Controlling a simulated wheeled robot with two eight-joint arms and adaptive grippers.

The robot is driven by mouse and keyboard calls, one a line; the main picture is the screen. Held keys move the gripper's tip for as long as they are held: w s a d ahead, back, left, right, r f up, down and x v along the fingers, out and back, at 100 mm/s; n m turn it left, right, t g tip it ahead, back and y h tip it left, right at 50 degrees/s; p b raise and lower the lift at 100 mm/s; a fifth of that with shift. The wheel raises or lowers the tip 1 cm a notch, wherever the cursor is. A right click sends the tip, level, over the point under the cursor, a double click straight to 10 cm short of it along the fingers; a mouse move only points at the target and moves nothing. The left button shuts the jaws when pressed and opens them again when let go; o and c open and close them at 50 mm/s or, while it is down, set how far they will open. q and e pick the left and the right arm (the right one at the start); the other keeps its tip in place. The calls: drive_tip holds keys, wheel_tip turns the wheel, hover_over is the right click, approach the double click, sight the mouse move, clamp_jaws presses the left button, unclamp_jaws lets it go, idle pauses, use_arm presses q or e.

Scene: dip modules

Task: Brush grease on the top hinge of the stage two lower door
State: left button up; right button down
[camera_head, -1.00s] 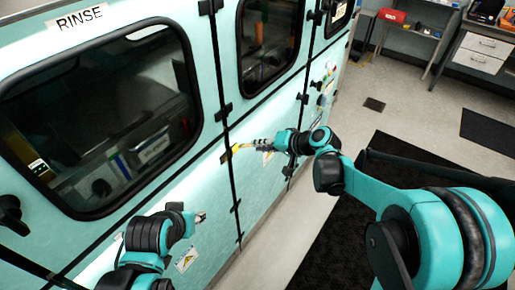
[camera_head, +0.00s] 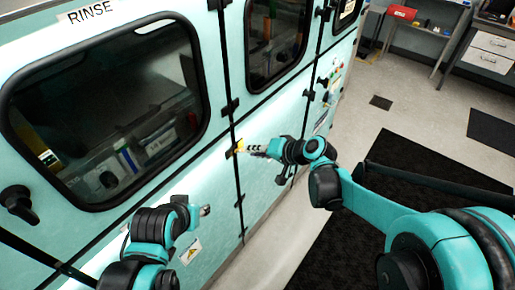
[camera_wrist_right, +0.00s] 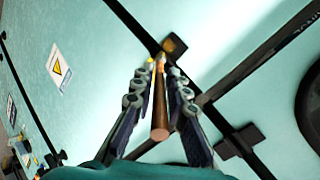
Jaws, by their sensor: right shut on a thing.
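My right gripper (camera_head: 262,150) is shut on a brush, whose brown wooden handle (camera_wrist_right: 160,112) lies between the fingers in the right wrist view. The brush's tip points at a dark hinge (camera_wrist_right: 174,45) on the black seam of the teal machine, just below the horizontal gap, at the top of a lower door (camera_head: 267,185). In the head view the hinge (camera_head: 229,155) sits beside a yellow patch near the brush end. Tip and hinge look very close; I cannot tell whether they touch. My left gripper (camera_head: 206,211) is near the lower panel, its jaws too small to judge.
The window door marked RINSE (camera_head: 90,12) fills the upper left. Another hinge (camera_head: 239,201) is lower on the seam. A warning label (camera_head: 190,251) is on the lower panel. A black floor mat (camera_head: 325,222) and open floor lie to the right.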

drive_tip(key=s+d, duration=0.3)
drive_tip(key=d, duration=0.2)
drive_tip(key=shift+s, duration=0.25)
idle(0.4)
drive_tip(key=shift+s+d+p, duration=0.4)
drive_tip(key=shift+s+d, duration=0.5)
drive_tip(key=shift+d, duration=0.3)
